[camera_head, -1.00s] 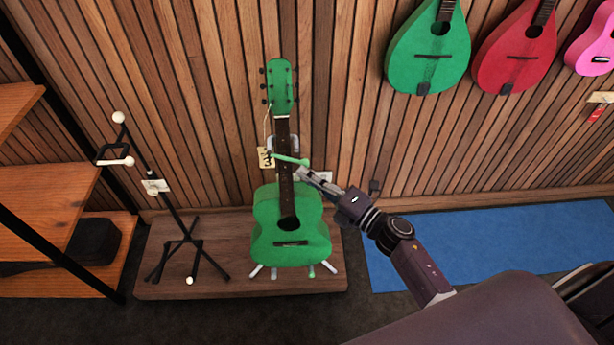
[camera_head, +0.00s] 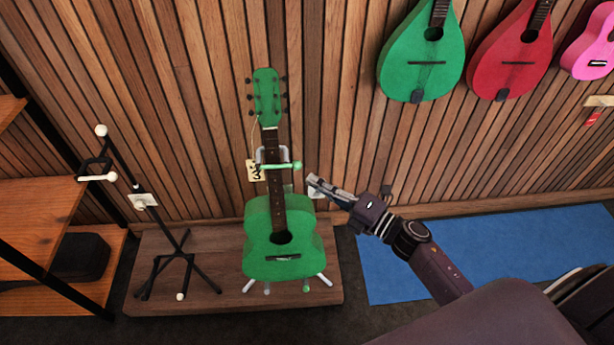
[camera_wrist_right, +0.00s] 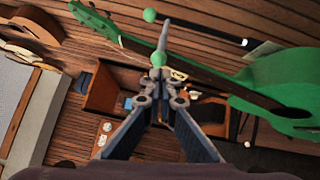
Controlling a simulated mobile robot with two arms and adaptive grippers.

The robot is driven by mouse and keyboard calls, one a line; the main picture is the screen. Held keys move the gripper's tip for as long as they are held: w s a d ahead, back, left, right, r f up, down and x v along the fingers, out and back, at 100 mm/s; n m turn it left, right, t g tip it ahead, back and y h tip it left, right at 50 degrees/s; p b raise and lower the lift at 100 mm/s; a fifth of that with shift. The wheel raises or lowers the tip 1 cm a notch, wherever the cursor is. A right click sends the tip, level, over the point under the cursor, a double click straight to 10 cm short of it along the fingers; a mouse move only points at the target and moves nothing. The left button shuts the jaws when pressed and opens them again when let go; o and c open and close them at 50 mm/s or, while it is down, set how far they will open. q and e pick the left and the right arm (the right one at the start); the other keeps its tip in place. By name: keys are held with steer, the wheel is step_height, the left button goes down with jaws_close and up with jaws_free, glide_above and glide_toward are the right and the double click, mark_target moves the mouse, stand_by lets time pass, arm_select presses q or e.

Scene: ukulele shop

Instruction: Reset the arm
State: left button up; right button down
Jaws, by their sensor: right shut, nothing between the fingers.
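My right gripper (camera_head: 314,182) is shut and empty, just right of the green guitar (camera_head: 283,243) and apart from it in the head view. The guitar stands upright on a stand, with a green retaining bar (camera_head: 282,166) across its neck and a paper tag hanging beside it. In the right wrist view the closed fingertips (camera_wrist_right: 162,75) point forward, and the guitar (camera_wrist_right: 285,85) slants across the upper right. The bar's green ball ends show close to the fingertips in that view. My left gripper is not in view.
An empty black stand (camera_head: 160,225) is left of the guitar on the low wooden platform (camera_head: 220,240). Wooden shelves (camera_head: 50,218) stand at far left. Green (camera_head: 422,65) and red (camera_head: 510,55) teardrop instruments hang on the slatted wall. A blue mat (camera_head: 500,240) lies clear at right.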

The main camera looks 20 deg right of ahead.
steer(key=v, duration=0.8)
steer(key=shift+s+d, duration=0.25)
steer(key=shift+d, duration=0.05)
steer(key=s+d+f+m+g+h, duration=0.25)
steer(key=f+m, duration=0.25)
steer(key=f, duration=0.5)
steer(key=s+d+f+m+g+h, duration=0.1)
steer(key=s+f+m+h, duration=0.4)
steer(key=f, duration=0.6)
steer(key=s+d+f+m+g+h, duration=0.1)
steer(key=d+f+m+h, duration=0.1)
steer(key=f+m, duration=0.6)
steer(key=s+a+f+m+g, duration=0.2)
steer(key=s+a+f+g, duration=0.1)
steer(key=s+f, duration=0.4)
steer(key=s+a+f+m+g, duration=0.2)
steer(key=s+f, duration=0.5)
steer(key=s, duration=0.6)
steer(key=s+a+f+m+g, duration=0.2)
steer(key=s+f+g, duration=0.3)
steer(key=s, duration=0.6)
step_height(320, 180, down, 2)
steer(key=shift+a+f+p, duration=0.1)
steer(key=shift+a+p, duration=0.2)
steer(key=shift+a, duration=0.6)
